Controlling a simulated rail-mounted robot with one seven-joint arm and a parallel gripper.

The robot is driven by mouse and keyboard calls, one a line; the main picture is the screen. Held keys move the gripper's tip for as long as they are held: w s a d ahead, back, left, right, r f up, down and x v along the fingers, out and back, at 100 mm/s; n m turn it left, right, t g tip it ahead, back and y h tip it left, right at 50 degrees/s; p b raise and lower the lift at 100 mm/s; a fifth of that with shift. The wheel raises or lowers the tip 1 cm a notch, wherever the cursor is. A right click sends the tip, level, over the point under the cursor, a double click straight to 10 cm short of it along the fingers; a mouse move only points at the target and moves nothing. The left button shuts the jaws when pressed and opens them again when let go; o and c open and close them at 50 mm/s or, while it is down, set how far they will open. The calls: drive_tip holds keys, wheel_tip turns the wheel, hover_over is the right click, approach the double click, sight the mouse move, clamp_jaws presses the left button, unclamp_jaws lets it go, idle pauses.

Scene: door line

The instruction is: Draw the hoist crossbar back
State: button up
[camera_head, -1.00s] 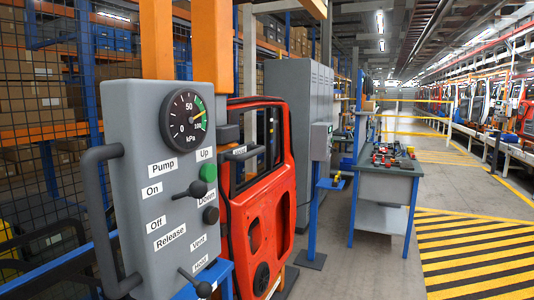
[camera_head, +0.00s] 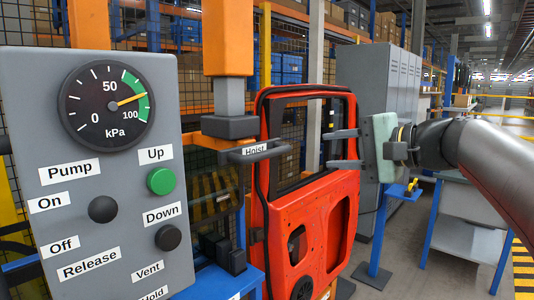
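The hoist crossbar (camera_head: 265,152) is a dark grey bar with a white "Hoist" label. It sticks out below the dark block at the foot of the orange hoist column (camera_head: 229,40), in front of the red door's upper left. My gripper (camera_head: 328,150) is right of the crossbar, its two dark fingers pointing left, one above the other. The fingers are apart with nothing between them. In the picture a gap separates the fingertips from the crossbar's right end; the depth between them is hard to tell.
The red door (camera_head: 318,225) stands behind and below the crossbar. The grey control panel (camera_head: 25,120) with gauge (camera_head: 107,103), green Up button (camera_head: 161,181) and black Down button (camera_head: 168,237) fills the left. Grey cabinets (camera_head: 375,85) and a workbench (camera_head: 465,215) are behind my arm.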

sight(273, 153)
drive_tip(key=p+x, duration=0.3)
drive_tip(key=x, duration=1.4)
drive_tip(key=shift+a, duration=0.15)
